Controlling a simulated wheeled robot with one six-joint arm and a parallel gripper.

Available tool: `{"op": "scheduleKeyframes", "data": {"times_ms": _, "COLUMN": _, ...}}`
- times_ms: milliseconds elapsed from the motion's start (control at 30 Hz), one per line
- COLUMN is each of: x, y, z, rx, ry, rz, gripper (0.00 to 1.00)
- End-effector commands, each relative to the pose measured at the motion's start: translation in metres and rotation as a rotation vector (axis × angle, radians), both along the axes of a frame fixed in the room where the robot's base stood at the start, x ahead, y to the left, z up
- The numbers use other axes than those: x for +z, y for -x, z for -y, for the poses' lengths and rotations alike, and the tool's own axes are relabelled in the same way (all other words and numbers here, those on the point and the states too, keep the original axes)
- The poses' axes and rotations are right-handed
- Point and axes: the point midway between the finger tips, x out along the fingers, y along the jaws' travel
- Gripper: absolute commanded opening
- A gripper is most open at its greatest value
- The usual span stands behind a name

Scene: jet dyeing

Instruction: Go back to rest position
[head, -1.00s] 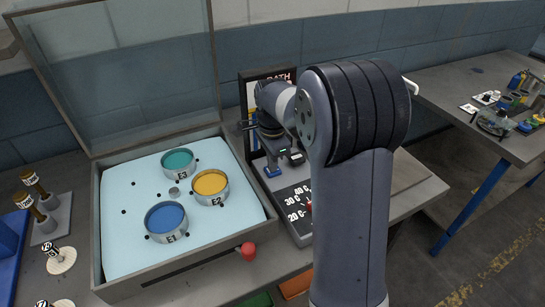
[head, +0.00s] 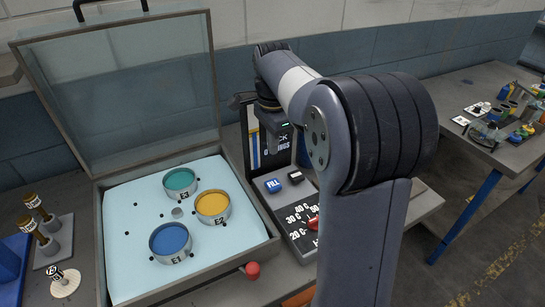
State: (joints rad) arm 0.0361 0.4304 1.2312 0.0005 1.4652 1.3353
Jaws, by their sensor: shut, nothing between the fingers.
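My gripper (head: 274,142) points down in front of the upright sign board (head: 297,147), above the back of the control panel. It is shut and empty; its fingertips are small and dark against the board. My arm's dark elbow and grey links cover the right side of the panel and part of the bench. The panel has a blue FILL button (head: 273,186), a dark button (head: 295,177) and a temperature scale (head: 298,218) with a red pointer (head: 313,223). The gripper appears clear of the buttons.
Left of the panel stands an open box (head: 190,265) with a raised glass lid (head: 125,90). It holds blue (head: 170,241), yellow (head: 213,206) and teal (head: 181,181) cups. A red knob (head: 252,270) sticks out in front. A side table (head: 455,100) with small items stands right.

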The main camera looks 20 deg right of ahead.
Motion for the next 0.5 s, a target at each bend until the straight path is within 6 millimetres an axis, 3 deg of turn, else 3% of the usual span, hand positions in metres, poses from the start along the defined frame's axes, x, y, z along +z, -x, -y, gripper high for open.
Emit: {"op": "scheduleKeyframes", "data": {"times_ms": 500, "x": 0.0067, "y": 0.0, "z": 0.0, "rx": 0.0, "ry": 0.0, "rz": 0.001, "gripper": 0.0}}
